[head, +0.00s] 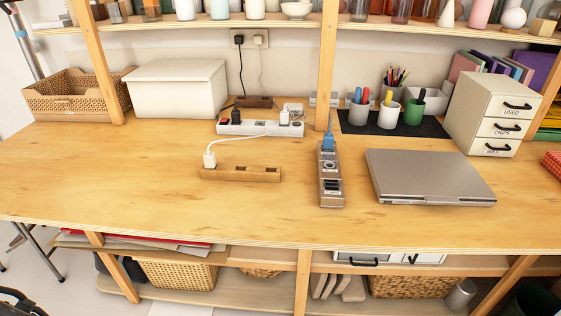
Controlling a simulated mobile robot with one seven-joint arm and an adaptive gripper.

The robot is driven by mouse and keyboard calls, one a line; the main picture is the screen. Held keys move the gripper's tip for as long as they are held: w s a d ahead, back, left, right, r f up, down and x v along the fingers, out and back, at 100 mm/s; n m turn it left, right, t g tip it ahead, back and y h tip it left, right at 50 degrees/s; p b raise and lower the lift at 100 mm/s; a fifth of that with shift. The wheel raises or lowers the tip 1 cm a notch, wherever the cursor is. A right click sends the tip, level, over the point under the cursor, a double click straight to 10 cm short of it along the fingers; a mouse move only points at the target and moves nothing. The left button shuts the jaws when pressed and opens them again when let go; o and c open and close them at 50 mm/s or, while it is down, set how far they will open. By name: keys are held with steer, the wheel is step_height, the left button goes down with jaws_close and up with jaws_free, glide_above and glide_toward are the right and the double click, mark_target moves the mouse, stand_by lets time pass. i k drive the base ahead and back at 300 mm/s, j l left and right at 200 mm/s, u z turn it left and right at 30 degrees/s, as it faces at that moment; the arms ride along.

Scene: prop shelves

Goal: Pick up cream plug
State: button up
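A cream-coloured plug (258,40) sits in the right side of the wall socket (249,39) at the back, with a pale cord hanging down. A white or cream plug (209,159) stands upright at the left end of the wooden socket strip (240,174) on the table, and its white cord curves back to the right. Another small pale plug (284,117) is in the white power strip (260,128). From this view I cannot tell their exact shades apart. My gripper is not in view.
A blue plug (328,141) sits in the grey socket strip (330,178). A black plug (239,39) is beside the cream one on the wall. A closed laptop (428,176) lies at right, a white box (178,89) at back left. The table's left front is clear.

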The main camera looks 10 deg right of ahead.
mark_target(209, 157)
steer(key=j+z, duration=0.15)
steer(key=z, duration=0.3)
steer(key=j+z, duration=0.1)
steer(key=z, duration=0.3)
steer(key=j+z, duration=0.3)
steer(key=j, duration=0.3)
steer(key=k+j+z, duration=0.15)
steer(key=j+z, duration=0.15)
steer(key=j, duration=1.35)
steer(key=i+j, duration=0.6)
steer(key=z, duration=0.05)
